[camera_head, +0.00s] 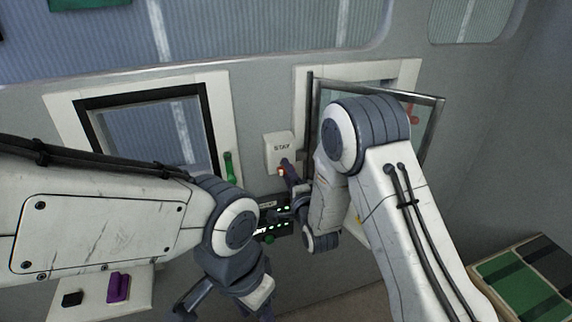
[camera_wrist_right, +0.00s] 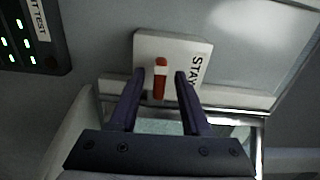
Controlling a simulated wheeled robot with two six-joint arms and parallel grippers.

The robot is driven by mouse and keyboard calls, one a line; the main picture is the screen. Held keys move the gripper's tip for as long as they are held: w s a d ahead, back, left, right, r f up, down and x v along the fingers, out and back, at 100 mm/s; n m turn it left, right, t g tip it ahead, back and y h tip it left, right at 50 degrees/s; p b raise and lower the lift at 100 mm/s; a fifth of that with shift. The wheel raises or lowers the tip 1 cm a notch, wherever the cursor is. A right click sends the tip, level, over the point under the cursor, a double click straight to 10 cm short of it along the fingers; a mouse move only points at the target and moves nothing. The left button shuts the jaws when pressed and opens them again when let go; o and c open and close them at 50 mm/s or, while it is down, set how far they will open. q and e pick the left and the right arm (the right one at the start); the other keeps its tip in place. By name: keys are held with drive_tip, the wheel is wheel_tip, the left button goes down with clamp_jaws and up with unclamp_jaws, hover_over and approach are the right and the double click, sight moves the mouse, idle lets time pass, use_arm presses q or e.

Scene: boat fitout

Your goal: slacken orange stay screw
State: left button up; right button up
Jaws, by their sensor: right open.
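The orange stay screw (camera_wrist_right: 160,80) stands out from a pale plate marked STAY (camera_wrist_right: 182,46) in the right wrist view. The plate (camera_head: 279,148) is on the wall between the two windows in the head view, and a bit of the screw (camera_head: 282,171) shows at its lower edge. My right gripper (camera_wrist_right: 153,75) is open, with one finger on each side of the screw and a gap on both sides. My right gripper also shows in the head view (camera_head: 286,172). My left gripper (camera_head: 222,312) is low in the head view, away from the plate; its fingertips are partly cut off.
A dark panel with green lights (camera_head: 272,232) is below the plate. A framed window with a green handle (camera_head: 229,166) is at left. An open metal-framed window (camera_head: 436,125) is at right, behind my right arm. A shelf holds a purple block (camera_head: 118,287).

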drive_tip(key=shift+w+a, duration=0.2)
drive_tip(key=shift+w, duration=0.4)
clamp_jaws()
